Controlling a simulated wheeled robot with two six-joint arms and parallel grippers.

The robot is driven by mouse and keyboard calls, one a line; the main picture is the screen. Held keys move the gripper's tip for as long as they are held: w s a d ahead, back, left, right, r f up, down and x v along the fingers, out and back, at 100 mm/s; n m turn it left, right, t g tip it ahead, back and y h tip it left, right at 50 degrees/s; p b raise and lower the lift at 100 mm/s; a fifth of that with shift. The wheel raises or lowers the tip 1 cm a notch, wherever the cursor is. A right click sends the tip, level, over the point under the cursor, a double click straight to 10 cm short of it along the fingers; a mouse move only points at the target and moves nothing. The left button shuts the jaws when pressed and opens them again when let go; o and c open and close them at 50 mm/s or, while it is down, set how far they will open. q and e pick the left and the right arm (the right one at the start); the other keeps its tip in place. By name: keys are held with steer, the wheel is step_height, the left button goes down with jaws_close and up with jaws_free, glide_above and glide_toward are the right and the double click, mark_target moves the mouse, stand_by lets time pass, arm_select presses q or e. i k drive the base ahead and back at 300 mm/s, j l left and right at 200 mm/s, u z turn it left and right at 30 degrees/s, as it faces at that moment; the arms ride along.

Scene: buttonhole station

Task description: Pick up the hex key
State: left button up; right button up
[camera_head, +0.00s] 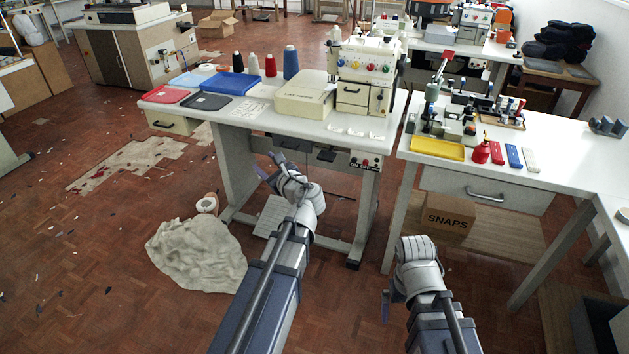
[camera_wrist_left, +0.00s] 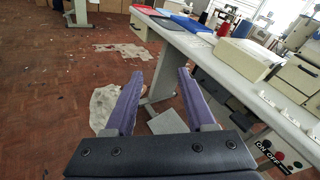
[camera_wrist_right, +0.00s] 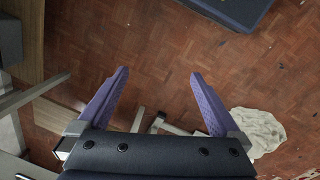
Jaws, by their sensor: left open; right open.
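I cannot make out a hex key in any view. Small tools and parts are crowded on the right-hand table (camera_head: 560,150), too small to tell apart. My left gripper (camera_head: 268,168) is in front of the sewing table, below its top. In the left wrist view its purple fingers (camera_wrist_left: 158,78) are apart with nothing between them. My right gripper (camera_head: 388,302) is low in front of the right-hand table, mostly hidden by its own wrist. In the right wrist view its fingers (camera_wrist_right: 158,76) are spread and empty, above the floor.
The sewing table (camera_head: 230,113) carries a beige machine (camera_head: 365,75), a blue tray (camera_head: 231,83) and thread cones. A SNAPS box (camera_head: 447,219) sits below. A crumpled cloth (camera_head: 197,255) lies on the floor.

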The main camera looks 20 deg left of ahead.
mark_target(431, 105)
steer(key=z, duration=1.7)
steer(key=j, duration=1.05)
steer(key=i+j, duration=0.15)
steer(key=j, duration=0.9)
